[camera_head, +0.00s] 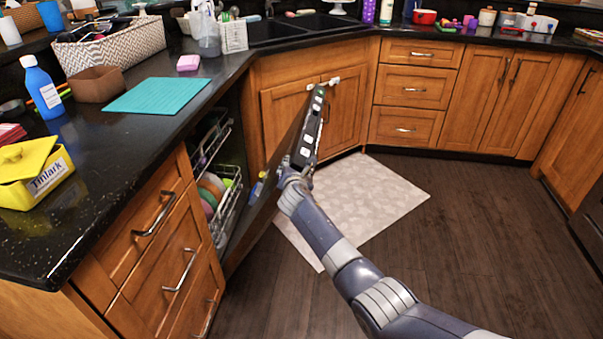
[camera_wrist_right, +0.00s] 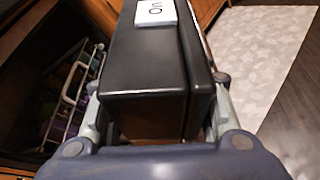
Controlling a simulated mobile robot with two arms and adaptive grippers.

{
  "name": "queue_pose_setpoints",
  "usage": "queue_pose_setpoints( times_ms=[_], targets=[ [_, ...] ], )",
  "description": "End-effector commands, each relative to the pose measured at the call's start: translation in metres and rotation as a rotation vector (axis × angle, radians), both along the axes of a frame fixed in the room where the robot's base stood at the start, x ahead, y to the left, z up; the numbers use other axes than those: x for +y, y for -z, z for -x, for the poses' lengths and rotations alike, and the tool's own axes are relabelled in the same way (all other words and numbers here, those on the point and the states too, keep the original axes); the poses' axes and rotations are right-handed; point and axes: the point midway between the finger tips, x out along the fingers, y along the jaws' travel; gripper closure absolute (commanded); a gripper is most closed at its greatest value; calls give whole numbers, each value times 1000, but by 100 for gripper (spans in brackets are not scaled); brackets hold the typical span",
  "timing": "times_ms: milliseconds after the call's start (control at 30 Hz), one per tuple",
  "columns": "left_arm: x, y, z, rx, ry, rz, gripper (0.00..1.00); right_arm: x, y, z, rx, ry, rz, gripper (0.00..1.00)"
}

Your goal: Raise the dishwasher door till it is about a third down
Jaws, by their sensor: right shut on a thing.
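The dishwasher door (camera_head: 268,190) is part open, tilted out from the counter front, with its top edge up and its dark control strip (camera_head: 309,132) facing up. My right gripper (camera_head: 297,170) is at the near part of that top edge. In the right wrist view the gripper (camera_wrist_right: 158,108) has one finger on each side of the black door edge (camera_wrist_right: 145,65), shut on it. A white label shows on the edge. Behind the door are the dishwasher racks (camera_head: 228,192) with several dishes. My left gripper is not in view.
A light mat (camera_head: 375,195) lies on the dark wood floor beyond my right arm. Drawers (camera_head: 165,255) stand left of the dishwasher, and sink cabinets (camera_head: 345,110) stand beyond it. The floor to the right is clear.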

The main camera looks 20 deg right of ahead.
Motion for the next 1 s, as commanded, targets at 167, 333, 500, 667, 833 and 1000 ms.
queue_pose_setpoints(
  times_ms=[167, 333, 500, 667, 833, 1000],
  targets=[
    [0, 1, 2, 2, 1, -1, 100, 5, -3, -2, -1, -3, 1, 97],
    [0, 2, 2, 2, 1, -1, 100, 4, -3, -2, -1, -3, 1, 97],
    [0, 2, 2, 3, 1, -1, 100, 4, -3, -2, -1, -3, 1, 43],
    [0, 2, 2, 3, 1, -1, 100, 4, -2, -1, 0, -2, 3, 34],
    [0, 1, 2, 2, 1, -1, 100, 3, -1, -1, 1, -1, 4, 34],
    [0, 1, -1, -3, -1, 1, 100, 3, -2, 2, 1, 0, 5, 34]
  ],
)
